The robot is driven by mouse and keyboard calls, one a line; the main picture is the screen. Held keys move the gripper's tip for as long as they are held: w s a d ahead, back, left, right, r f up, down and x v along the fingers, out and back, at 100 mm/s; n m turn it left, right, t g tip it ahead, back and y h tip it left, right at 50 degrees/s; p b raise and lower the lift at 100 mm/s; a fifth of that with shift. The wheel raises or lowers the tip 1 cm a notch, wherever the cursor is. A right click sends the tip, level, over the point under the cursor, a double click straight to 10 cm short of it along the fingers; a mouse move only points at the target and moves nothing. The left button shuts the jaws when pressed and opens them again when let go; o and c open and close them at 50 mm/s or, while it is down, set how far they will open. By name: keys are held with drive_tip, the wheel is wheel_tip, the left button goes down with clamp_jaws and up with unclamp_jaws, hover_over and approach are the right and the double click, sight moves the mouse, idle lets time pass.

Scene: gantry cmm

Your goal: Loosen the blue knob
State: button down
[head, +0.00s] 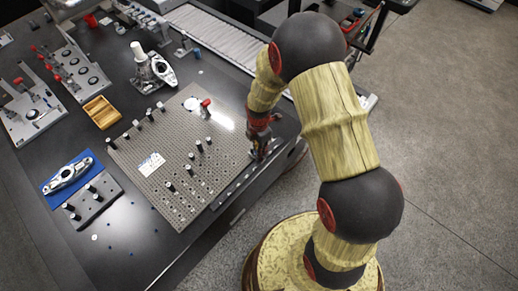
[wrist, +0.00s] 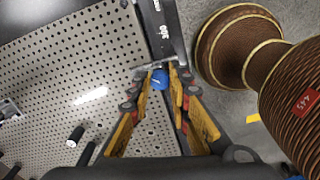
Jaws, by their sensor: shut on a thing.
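The blue knob (wrist: 160,78) shows in the wrist view between my fingertips, at the near end of a dark bar with white markings (wrist: 164,35). My gripper (wrist: 159,87) is shut on the knob, with a finger on each side of it. In the head view my gripper (head: 258,150) reaches down at the right edge of the perforated plate (head: 180,165). The knob cannot be made out there, and how far it is turned cannot be told.
Black posts (head: 171,186) stand on the plate with a red-topped piece (head: 205,108). A wooden tray (head: 101,112) and a blue mat (head: 50,184) with a metal part lie to the left. Open floor (head: 450,130) lies right of the dark table.

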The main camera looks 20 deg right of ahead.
drive_tip(key=shift+w, duration=0.1)
drive_tip(key=c, duration=1.7)
unclamp_jaws()
drive_tip(key=shift+o, duration=0.2)
drive_tip(key=shift+w+r, duration=0.1)
drive_tip(key=shift+w+r+p, duration=0.1)
drive_tip(key=shift+r+p, duration=0.55)
drive_tip(key=shift+r, duration=0.25)
drive_tip(key=shift+s+r+p, duration=0.25)
drive_tip(key=shift+r+p, duration=0.6)
drive_tip(key=shift+r, duration=0.3)
drive_tip(key=shift+r+p, duration=1.6)
drive_tip(key=shift+r, duration=0.7)
drive_tip(key=shift+r, duration=0.1)
